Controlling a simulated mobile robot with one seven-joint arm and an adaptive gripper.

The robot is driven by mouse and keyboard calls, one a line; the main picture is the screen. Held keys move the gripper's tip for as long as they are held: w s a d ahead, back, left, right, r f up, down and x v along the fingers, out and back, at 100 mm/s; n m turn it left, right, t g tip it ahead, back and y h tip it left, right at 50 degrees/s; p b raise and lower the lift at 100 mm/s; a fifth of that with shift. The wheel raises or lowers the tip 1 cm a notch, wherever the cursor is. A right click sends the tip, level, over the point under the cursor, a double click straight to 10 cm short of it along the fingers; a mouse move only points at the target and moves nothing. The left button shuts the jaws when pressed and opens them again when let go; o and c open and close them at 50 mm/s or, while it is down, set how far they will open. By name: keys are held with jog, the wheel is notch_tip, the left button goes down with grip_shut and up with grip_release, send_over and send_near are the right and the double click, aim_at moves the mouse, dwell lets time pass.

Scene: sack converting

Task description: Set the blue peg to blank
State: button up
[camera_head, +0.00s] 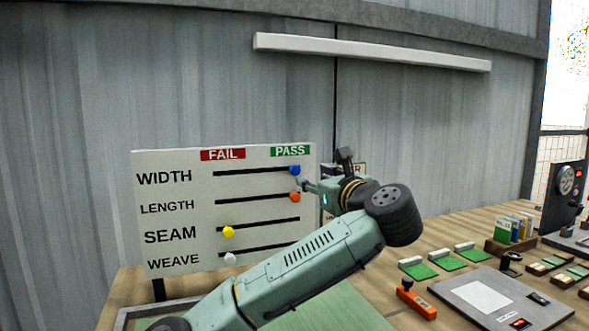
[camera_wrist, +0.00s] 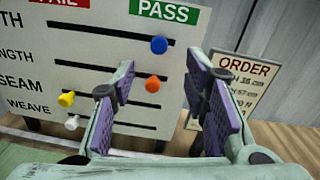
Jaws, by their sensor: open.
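The blue peg (camera_head: 295,170) sits at the right end of the WIDTH slot, under the green PASS label, on the upright white board (camera_head: 170,215). It also shows in the wrist view (camera_wrist: 159,45), above and beyond my fingertips. My gripper (camera_head: 306,185) is open in front of the board's right edge, close to the blue and orange pegs. In the wrist view its two purple-padded fingers (camera_wrist: 160,85) are spread, with nothing gripped between them. The orange peg (camera_wrist: 153,84) appears between the fingers, at the right end of the LENGTH slot.
The yellow peg (camera_head: 228,232) and white peg (camera_head: 231,259) sit at the left of the SEAM and WEAVE slots. An ORDER sheet (camera_wrist: 233,85) stands right of the board. Green cards, an orange-handled tool (camera_head: 416,299) and a grey panel (camera_head: 500,300) lie on the bench at right.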

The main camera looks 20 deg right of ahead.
aim_at(297, 171)
jog(key=w+p, duration=0.1)
jog(key=w, duration=0.2)
jog(key=w+p, duration=0.1)
jog(key=w, duration=0.2)
jog(key=w+a+p, duration=0.1)
jog(key=w, duration=0.2)
jog(key=shift+w, duration=0.15)
grip_shut()
dwell(0.5)
